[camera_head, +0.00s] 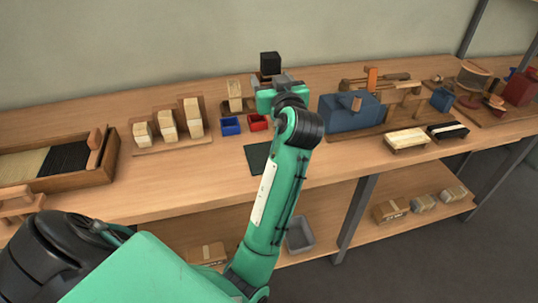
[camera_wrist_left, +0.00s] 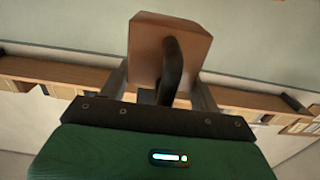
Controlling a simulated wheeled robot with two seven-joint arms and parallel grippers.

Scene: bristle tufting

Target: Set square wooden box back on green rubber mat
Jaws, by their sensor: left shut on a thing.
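My left gripper (camera_head: 273,80) is over the back part of the bench, shut on the square wooden box. The box (camera_wrist_left: 148,45) shows brown and tilted between the fingers in the left wrist view, with a dark curved piece across its front. In the head view my gripper mostly hides it; a black block (camera_head: 270,61) shows just above, and I cannot tell if it belongs to the box. The dark green rubber mat (camera_head: 257,157) lies bare near the bench's front edge, partly hidden by my left arm. My right gripper is not in view.
Blue (camera_head: 230,126) and red (camera_head: 257,122) small bins stand behind the mat. Wooden blocks on a stand (camera_head: 168,127) are to the left, a blue machine (camera_head: 349,112) to the right. A bristle tray (camera_head: 60,160) is at far left. Bench space left of the mat is clear.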

